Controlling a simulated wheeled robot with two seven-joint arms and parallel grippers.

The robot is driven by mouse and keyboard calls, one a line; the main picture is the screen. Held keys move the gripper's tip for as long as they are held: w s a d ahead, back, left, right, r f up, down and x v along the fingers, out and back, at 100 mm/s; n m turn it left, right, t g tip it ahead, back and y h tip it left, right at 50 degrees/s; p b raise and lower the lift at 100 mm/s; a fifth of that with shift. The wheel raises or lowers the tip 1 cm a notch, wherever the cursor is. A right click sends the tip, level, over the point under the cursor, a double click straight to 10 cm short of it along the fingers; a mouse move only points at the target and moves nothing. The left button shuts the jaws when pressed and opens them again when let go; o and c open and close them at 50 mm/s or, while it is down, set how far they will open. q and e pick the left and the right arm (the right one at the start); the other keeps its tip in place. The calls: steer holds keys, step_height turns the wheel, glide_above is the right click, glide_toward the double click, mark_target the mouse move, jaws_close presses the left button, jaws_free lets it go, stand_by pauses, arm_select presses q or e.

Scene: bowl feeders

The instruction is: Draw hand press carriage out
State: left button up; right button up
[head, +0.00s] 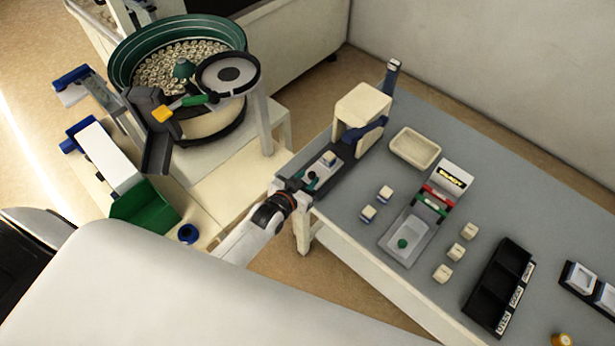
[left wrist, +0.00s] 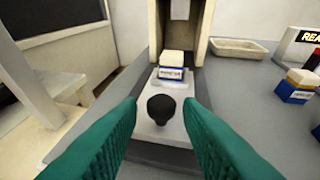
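The hand press (head: 362,108) is a beige housing with a blue and grey lever, standing at the table's left end. Its carriage (head: 327,170) is a light plate on a dark base in front of the housing. A white block with a blue labelled lower part (left wrist: 172,68) sits on the carriage, by the housing's opening. A black round knob (left wrist: 161,108) stands at the carriage's near end. My left gripper (head: 309,180) is at this near end. In the left wrist view its green fingers are open on either side of the knob, with gaps visible. My right gripper is out of view.
A beige tray (head: 415,148) lies right of the press. Several small blocks (head: 384,194) surround a grey fixture with a green knob (head: 402,244). A black compartment tray (head: 497,287) is further right. A green bowl feeder (head: 180,65) stands left, across a gap.

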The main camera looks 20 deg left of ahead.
arm_select(q)
steer(key=shift+o, duration=0.7)
steer(key=shift+r, duration=0.1)
steer(key=shift+s, duration=0.15)
steer(key=v, duration=1.1)
steer(key=shift+s+b, duration=0.35)
steer(key=shift+b, duration=0.1)
steer(key=shift+a+r, duration=0.15)
